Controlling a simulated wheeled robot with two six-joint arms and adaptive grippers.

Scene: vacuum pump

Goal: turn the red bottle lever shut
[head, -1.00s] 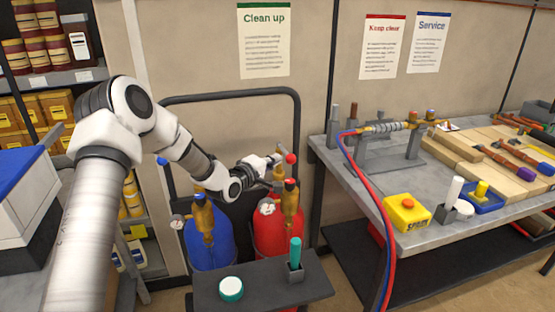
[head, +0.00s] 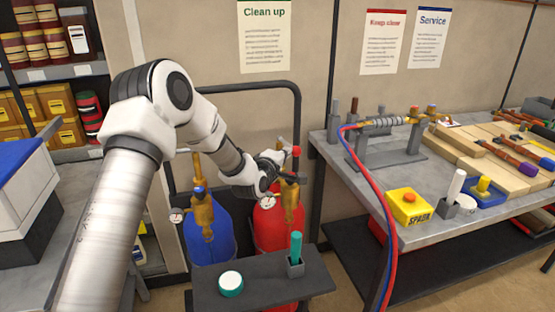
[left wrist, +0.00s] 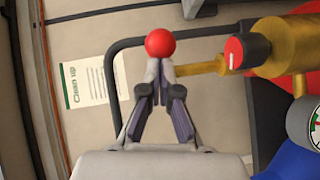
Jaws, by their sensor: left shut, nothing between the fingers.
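The red bottle (head: 268,232) stands behind the small dark stand, with a brass valve (head: 291,205) on top. Its lever's red ball knob (head: 296,152) shows above the valve. In the left wrist view the red ball (left wrist: 160,43) sits just beyond my fingertips, with a brass stem (left wrist: 203,68) to the right. My left gripper (head: 281,156) is shut and empty, its tips close beside the knob; in the left wrist view the tips (left wrist: 160,72) overlap the ball's lower edge. I cannot tell whether they touch it. The fingers hide part of the lever. My right gripper is out of view.
A blue bottle (head: 207,240) stands left of the red one. A dark frame rail (head: 240,87) arches behind both. The small stand (head: 262,287) in front carries a teal-edged cap (head: 231,283) and a teal-handled tool (head: 296,248). A workbench (head: 430,237) is at right.

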